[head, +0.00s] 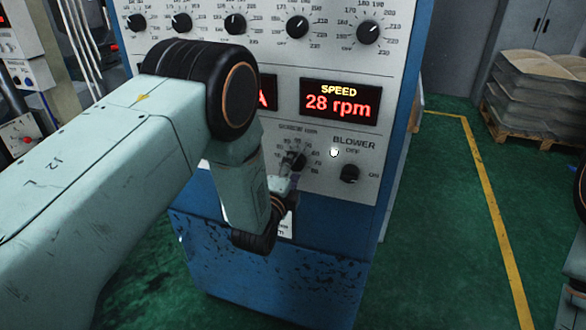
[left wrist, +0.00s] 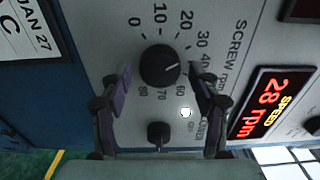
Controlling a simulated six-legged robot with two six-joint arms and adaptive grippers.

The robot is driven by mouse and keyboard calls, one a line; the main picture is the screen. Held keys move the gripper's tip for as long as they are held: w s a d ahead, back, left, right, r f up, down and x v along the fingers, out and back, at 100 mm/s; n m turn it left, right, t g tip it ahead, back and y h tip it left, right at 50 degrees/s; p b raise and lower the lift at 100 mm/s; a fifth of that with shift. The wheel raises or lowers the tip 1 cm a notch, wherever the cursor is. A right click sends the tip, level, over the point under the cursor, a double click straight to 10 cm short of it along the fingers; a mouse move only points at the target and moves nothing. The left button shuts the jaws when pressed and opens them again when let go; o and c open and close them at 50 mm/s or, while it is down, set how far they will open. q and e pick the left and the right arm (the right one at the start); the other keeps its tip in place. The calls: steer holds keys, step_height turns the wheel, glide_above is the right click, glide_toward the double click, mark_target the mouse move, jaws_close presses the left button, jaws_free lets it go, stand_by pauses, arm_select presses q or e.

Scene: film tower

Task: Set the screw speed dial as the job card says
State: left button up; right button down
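The screw speed dial (head: 296,160) is a round black knob on the light grey panel, partly hidden by my left arm in the head view. In the left wrist view the dial (left wrist: 160,66) shows whole; its pointer line aims right and slightly up, near the 30 and 40 marks. My left gripper (left wrist: 160,84) is open, one finger on either side of the dial's lower part; I cannot tell whether they touch it. It is at the dial in the head view (head: 288,184) too. The speed display (head: 341,102) reads 28 rpm. My right gripper is out of view.
The blower knob (head: 349,173) and a small white round fitting (head: 334,152) are close to the dial. A row of black knobs (head: 297,27) runs above. A white printed card (left wrist: 22,32) shows only partly. Green floor (head: 440,210) is clear at right, before stacked sacks (head: 535,90).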

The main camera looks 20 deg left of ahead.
arm_select(q)
steer(key=shift+w+a, duration=0.1)
steer(key=s, duration=1.2)
steer(key=shift+a, duration=0.2)
